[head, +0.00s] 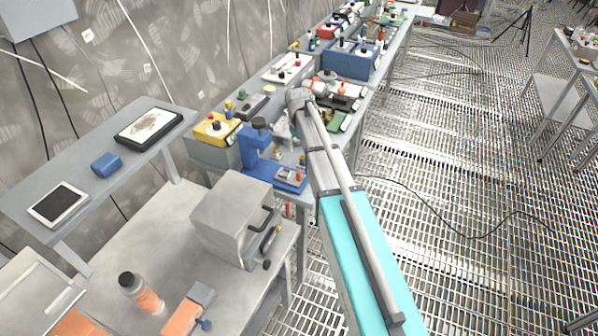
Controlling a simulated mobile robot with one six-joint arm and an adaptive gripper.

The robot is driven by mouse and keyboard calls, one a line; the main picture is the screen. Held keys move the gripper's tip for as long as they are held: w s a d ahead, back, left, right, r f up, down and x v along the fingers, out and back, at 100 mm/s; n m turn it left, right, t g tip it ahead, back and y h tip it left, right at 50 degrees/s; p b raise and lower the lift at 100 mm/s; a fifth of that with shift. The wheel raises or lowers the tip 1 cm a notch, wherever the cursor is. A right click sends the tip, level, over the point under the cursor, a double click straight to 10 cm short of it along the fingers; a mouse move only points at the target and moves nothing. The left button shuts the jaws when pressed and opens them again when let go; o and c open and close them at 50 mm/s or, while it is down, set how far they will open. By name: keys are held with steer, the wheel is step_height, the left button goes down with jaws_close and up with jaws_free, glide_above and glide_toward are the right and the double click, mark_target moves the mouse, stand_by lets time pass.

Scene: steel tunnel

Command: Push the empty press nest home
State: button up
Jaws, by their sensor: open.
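A blue press (257,148) stands on the bench in the middle of the view, with a dark round knob on top. Its blue base reaches out to the right, toward the bench's front edge. I cannot make out my gripper's fingers.
A grey box with a dark handle (232,215) stands on the nearer bench. A yellow fixture (215,129) is left of the press. A blue case (350,59) and several small items crowd the bench beyond. The grating floor (450,200) on the right is mostly clear, crossed by a cable.

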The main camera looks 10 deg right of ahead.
mark_target(299, 172)
steer(key=shift+w+f, duration=0.15)
stand_by(0.4)
step_height(299, 172, down, 14)
steer(key=b, duration=1.3)
steer(key=shift+r+b, duration=0.25)
steer(key=shift+b, duration=0.15)
steer(key=shift+c, duration=0.2)
jaws_close()
